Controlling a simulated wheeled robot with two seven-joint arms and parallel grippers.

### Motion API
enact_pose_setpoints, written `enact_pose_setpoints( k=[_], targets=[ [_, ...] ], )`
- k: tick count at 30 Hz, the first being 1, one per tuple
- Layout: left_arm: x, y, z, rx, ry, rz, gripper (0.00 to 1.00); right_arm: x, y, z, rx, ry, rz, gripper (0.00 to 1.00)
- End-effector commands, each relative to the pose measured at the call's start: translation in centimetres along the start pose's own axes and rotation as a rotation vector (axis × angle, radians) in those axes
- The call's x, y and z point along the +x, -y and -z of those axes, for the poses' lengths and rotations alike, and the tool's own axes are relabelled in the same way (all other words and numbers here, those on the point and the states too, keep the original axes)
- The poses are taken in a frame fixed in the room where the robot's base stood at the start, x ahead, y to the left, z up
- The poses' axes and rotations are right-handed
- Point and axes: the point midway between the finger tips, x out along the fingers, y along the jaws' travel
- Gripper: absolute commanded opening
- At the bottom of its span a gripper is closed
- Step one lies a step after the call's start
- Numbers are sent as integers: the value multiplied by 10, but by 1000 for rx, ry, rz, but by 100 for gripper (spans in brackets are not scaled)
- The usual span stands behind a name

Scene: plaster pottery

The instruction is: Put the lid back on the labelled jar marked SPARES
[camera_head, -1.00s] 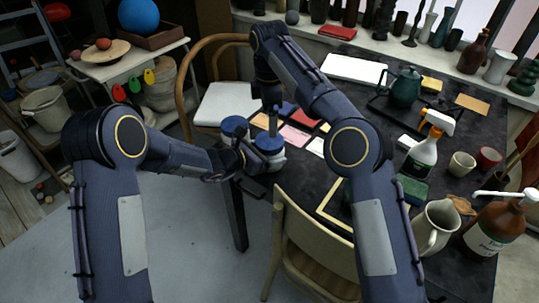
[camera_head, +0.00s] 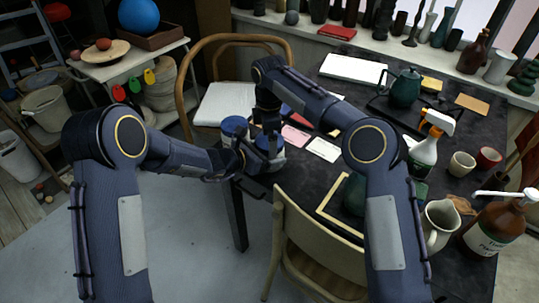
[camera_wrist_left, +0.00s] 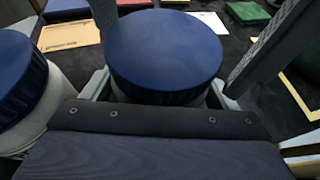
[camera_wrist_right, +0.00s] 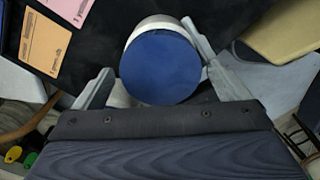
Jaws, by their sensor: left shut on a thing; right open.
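A cream jar (camera_wrist_right: 165,24) with a blue lid (camera_head: 270,142) stands at the table's near left corner. The lid also shows in the left wrist view (camera_wrist_left: 165,45), on top of the jar; I cannot tell if it is fully seated. My left gripper (camera_head: 254,160) comes in from the side and is shut on the jar's body below the lid. My right gripper (camera_head: 268,122) points down over the lid, open, its fingers apart on either side. A second blue-lidded jar (camera_wrist_left: 15,75) stands close beside, at left. The SPARES label is not readable in any view.
Paper cards (camera_head: 323,149) lie behind the jars. A wooden chair (camera_head: 290,240) stands at the table's near edge, another (camera_head: 215,100) beyond the left corner. A spray bottle (camera_head: 424,155), pitcher (camera_head: 437,222) and pump bottle (camera_head: 492,232) crowd the right side.

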Motion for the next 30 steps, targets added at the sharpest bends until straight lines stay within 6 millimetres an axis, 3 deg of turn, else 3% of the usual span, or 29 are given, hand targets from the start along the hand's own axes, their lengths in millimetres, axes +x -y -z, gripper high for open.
enact_pose_setpoints(
  k=[4, 14, 23, 30],
  targets=[
    [0, 0, 0, 1, 1, 0, 17, 0, 0, 0, 0, 0, 1, 92],
    [0, 0, -1, 1, 1, 0, 17, 0, 0, 0, 0, 0, 0, 50],
    [0, 0, -1, 2, 1, 1, 17, 0, 0, 0, 273, 1, -1, 50],
    [0, 0, -1, 2, 1, 1, 17, 0, 0, 0, 294, 0, -1, 50]
  ],
)
